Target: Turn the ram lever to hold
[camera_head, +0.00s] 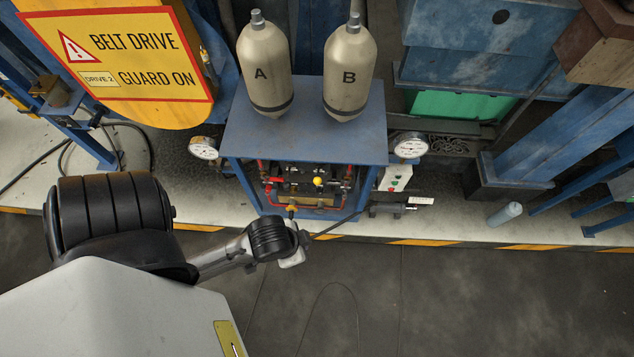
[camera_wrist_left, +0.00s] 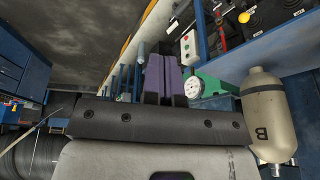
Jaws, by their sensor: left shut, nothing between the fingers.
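My left gripper (camera_head: 293,257) is in front of the blue hydraulic stand, near the striped floor edge. In the left wrist view its dark purple fingers (camera_wrist_left: 164,80) are together and hold nothing. The valve panel (camera_head: 305,187) is under the stand's top. I cannot read which is the ram lever. The gripper appears apart from all of them.
Accumulators A (camera_head: 264,65) and B (camera_head: 348,70) stand on the blue top (camera_head: 305,135). Gauges (camera_head: 203,148) and (camera_head: 410,146) flank the stand. A button box (camera_head: 395,178) is at its right. The grey floor in front (camera_head: 450,300) is mostly clear.

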